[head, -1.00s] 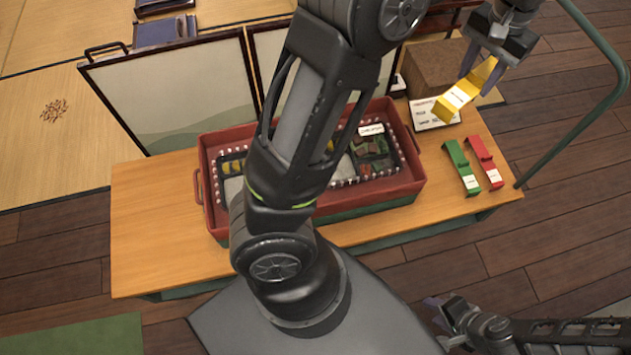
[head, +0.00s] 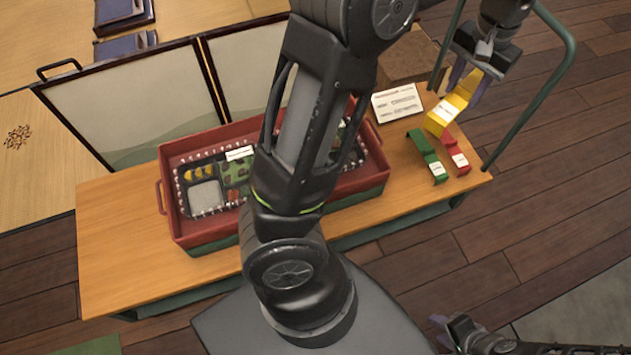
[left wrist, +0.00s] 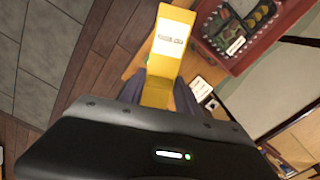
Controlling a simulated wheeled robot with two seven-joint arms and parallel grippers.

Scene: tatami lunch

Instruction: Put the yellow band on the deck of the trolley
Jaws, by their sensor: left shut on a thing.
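The yellow band (head: 450,112), a bent strip with a white label, is held by my left gripper (head: 470,84) at the upper right in the head view. In the left wrist view the yellow band (left wrist: 170,55) stands up from between the fingers. The trolley appears to be the wooden deck (head: 120,225) with a green tube handle (head: 540,95) at its right end. My right gripper (head: 442,333) is at the bottom edge, empty, with fingers apart.
A green band (head: 425,152) and a red band (head: 456,155) lie side by side at the deck's right end. A white card (head: 397,102) and brown box (head: 408,58) are behind. A red crate (head: 205,228) with lunch boxes fills the middle. Framed panels (head: 130,110) stand behind.

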